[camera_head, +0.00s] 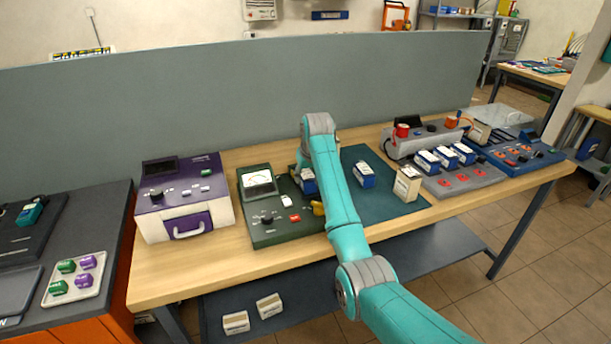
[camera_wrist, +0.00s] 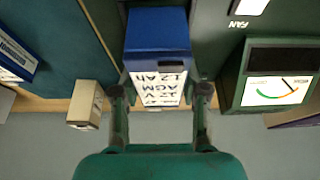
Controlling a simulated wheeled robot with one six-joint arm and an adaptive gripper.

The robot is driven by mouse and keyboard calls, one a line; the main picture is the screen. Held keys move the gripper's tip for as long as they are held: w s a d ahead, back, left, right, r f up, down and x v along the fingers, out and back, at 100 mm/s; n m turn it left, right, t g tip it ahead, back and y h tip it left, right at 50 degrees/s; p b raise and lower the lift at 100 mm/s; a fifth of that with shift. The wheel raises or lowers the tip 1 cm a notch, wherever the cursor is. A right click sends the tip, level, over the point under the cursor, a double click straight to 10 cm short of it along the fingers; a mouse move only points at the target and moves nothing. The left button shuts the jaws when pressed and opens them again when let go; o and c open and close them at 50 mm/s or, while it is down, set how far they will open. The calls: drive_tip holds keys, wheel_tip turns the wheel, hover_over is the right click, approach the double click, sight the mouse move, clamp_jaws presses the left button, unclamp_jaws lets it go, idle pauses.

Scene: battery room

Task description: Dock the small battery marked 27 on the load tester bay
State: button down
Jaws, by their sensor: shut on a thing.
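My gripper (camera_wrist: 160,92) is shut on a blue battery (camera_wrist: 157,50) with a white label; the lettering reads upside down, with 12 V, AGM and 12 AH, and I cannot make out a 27. In the head view this battery (camera_head: 308,182) shows partly behind my arm, over the right part of the dark green load tester (camera_head: 262,232). The tester has a white needle gauge, a red button and a knob; its gauge housing (camera_wrist: 278,75) is right of the battery in the wrist view. I cannot tell whether the battery touches the tester. My arm hides much of the bay.
Right of my arm, another blue battery (camera_head: 364,175) and a cream box (camera_head: 407,184) stand on a teal mat (camera_head: 390,205). A purple-and-white device (camera_head: 185,200) stands left. Several blue batteries (camera_head: 446,157) sit on a grey unit further right. A grey partition (camera_head: 240,100) runs behind.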

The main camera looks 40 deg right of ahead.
drive_tip(key=shift+f, duration=0.5)
idle(0.3)
drive_tip(key=c, duration=0.9)
unclamp_jaws()
drive_tip(key=shift+o, duration=0.2)
drive_tip(key=shift+f, duration=0.1)
drive_tip(key=shift+v, duration=5.45)
drive_tip(key=shift+s, duration=0.15)
